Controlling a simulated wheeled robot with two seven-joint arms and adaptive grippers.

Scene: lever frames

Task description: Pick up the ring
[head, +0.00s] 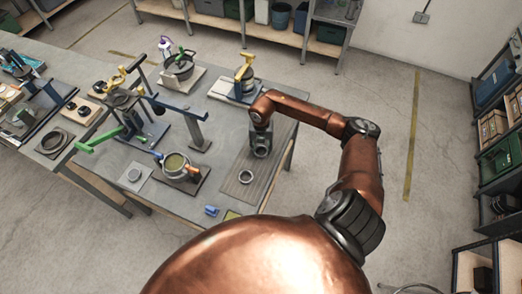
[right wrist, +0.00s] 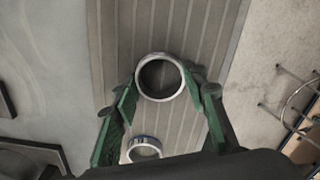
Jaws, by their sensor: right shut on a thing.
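A pale metal ring (right wrist: 160,57) sits between the green fingertips of my right gripper (right wrist: 161,82) in the right wrist view. The fingers are shut on its sides, and its opening faces the camera. In the head view my right gripper (head: 261,150) is over the ribbed grey mat (head: 278,133), with its fingers hard to make out. A second ring (head: 245,177) lies on the mat nearer to me, and it also shows low in the right wrist view (right wrist: 144,153). I cannot tell whether the held ring touches the mat. My left gripper is out of view.
On the grey table (head: 222,128), a pot with yellowish contents (head: 174,163) stands left of the mat. A small blue block (head: 211,211) lies near the front edge. Shelves (head: 497,125) stand at the right beyond open floor.

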